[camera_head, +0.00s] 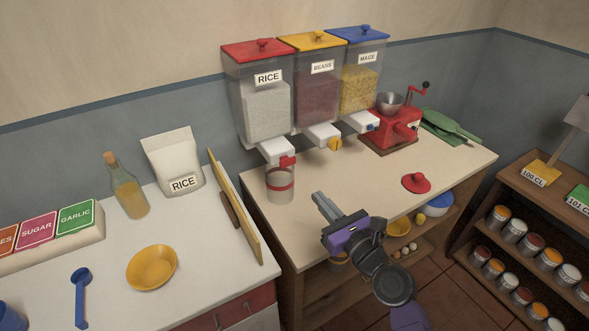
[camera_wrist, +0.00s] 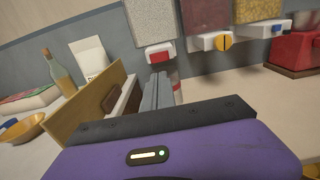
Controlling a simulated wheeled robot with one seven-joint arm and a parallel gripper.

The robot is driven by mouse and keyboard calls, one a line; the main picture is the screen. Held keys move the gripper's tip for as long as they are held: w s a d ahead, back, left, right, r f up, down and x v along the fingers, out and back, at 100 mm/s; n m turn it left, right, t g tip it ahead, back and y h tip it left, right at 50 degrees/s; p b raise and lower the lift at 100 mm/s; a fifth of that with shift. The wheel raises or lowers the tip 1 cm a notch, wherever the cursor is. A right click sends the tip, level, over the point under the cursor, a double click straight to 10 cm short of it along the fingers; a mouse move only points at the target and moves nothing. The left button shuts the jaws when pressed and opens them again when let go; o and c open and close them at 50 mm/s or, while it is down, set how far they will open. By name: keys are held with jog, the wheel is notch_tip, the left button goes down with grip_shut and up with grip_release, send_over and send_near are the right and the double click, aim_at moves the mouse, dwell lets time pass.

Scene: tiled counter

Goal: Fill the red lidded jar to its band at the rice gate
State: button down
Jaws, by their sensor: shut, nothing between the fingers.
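The clear jar (camera_head: 280,192) with a red band stands upright and uncapped on the counter, directly under the rice dispenser's spout (camera_head: 276,150). I cannot tell how much rice is in it. Its red lid (camera_head: 416,183) lies apart on the counter to the right. The rice dispenser (camera_head: 265,105) holds white rice; its red gate (camera_head: 288,161) also shows in the wrist view (camera_wrist: 160,57). My gripper (camera_head: 317,196) is shut and empty, in front and to the right of the jar. In the wrist view its fingers (camera_wrist: 158,76) partly hide the jar.
Beans (camera_head: 318,88) and maize (camera_head: 360,82) dispensers hang to the right, with a red grinder (camera_head: 390,128) beyond. A wooden board (camera_head: 236,208) stands upright left of the jar. The counter between jar and lid is clear.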

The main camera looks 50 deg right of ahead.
aim_at(289, 163)
jog(key=p+x, duration=0.1)
jog(key=x, duration=1.2)
jog(key=shift+w, duration=0.1)
